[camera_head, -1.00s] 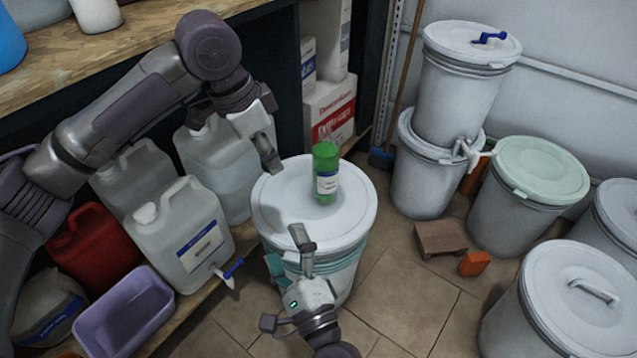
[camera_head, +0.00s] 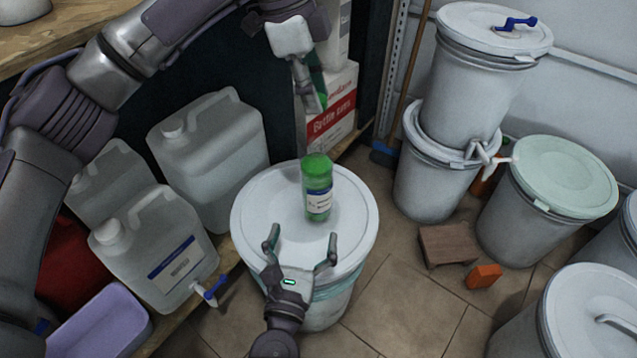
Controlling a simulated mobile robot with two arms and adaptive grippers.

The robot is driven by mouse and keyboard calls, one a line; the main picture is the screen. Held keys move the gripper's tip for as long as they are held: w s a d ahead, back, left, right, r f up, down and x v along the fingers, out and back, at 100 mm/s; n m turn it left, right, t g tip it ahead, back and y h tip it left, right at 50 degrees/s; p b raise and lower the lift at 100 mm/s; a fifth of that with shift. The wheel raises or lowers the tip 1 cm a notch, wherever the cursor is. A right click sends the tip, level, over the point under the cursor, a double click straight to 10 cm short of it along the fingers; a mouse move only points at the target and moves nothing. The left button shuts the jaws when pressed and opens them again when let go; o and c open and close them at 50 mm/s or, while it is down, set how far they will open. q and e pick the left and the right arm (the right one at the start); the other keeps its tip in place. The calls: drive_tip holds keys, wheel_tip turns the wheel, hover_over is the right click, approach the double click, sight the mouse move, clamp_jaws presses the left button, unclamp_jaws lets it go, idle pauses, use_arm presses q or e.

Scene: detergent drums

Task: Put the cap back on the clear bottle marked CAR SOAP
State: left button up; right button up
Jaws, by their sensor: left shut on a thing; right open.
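A small upright bottle (camera_head: 318,204) with green contents and a white and blue label stands on the white lid of a drum (camera_head: 250,215). The label's writing is too small to read, and I cannot make out a cap on it. My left gripper (camera_head: 312,98) is above and behind the bottle, apart from it. It is shut on a green thing (camera_head: 319,80), mostly hidden by the fingers; I cannot tell its full shape. My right gripper (camera_head: 301,248) is open and empty, in front of the bottle, its two fingers spread and pointing towards it.
Clear jugs (camera_head: 205,150) stand on the low shelf at left, the front one (camera_head: 150,255) with a blue-handled tap. A lilac tub (camera_head: 95,325) is in front of them. Stacked drums (camera_head: 465,90) and a green-lidded drum (camera_head: 565,180) stand right. A brown block (camera_head: 445,245) lies on the floor.

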use_arm(q)
drive_tip(key=shift+s, duration=0.1)
use_arm(e)
drive_tip(key=w, duration=0.4)
drive_tip(key=w+d, duration=0.1)
drive_tip(key=w, duration=0.3)
drive_tip(key=w+d, duration=0.1)
drive_tip(key=w, duration=0.2)
drive_tip(key=shift+w+d, duration=0.2)
drive_tip(key=shift+w, duration=0.2)
drive_tip(key=c, duration=1.8)
use_arm(q)
hover_over(322, 154)
drive_tip(key=w+a, duration=0.1)
drive_tip(key=shift+a+f, duration=0.2)
drive_tip(key=shift+f, duration=2.3)
drive_tip(key=shift+f, duration=0.15)
drive_tip(key=shift+f, duration=0.75)
drive_tip(key=shift+f, duration=0.55)
